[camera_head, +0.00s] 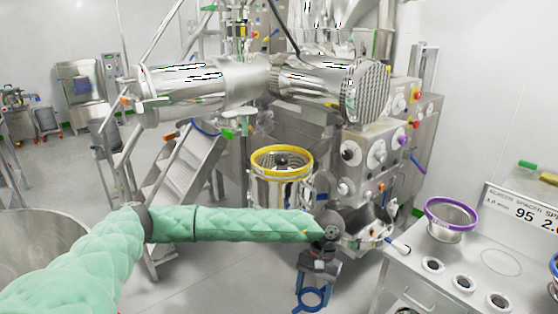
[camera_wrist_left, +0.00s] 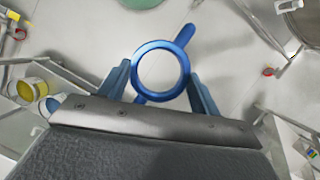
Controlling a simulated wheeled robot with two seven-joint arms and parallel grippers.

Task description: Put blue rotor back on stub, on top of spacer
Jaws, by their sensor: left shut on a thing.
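The blue rotor is a ring with straight bars sticking out from it. In the head view it hangs low at the bottom centre (camera_head: 302,302), below my left gripper (camera_head: 312,284). In the left wrist view the blue rotor (camera_wrist_left: 137,73) sits between the two blue fingers of my left gripper (camera_wrist_left: 160,82), which is shut on it. The rotor is in the air above the floor. I cannot make out the stub or the spacer in either view. My right gripper is not in view.
A steel vessel with a yellow rim (camera_head: 264,168) stands behind my left arm. An open steel housing (camera_head: 365,240) is right of the gripper. A bench (camera_head: 440,262) at right holds a purple-rimmed basket (camera_head: 450,225) and a sign (camera_head: 530,212). Steps (camera_head: 185,165) stand at left.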

